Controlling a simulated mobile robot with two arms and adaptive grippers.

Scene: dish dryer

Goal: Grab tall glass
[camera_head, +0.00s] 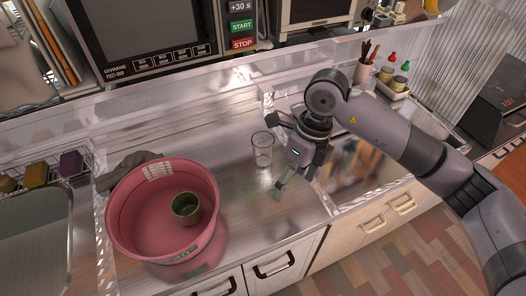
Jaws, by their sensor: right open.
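The tall glass (262,150) is clear and stands upright on the metal counter in the middle of the head view. My right gripper (281,183) comes in from the right and is just to the right of the glass, pointing down and left. It is open and nothing shows between its fingers. I cannot tell whether it touches the glass, but a small gap seems to show. My left gripper is not in view.
A pink tub (120,222) with a dark green cup (186,207) inside stands left of the glass. A microwave (140,40) is at the back. Bottles (399,82) and a utensil cup (364,72) stand at the back right. A sink (35,240) is at the left.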

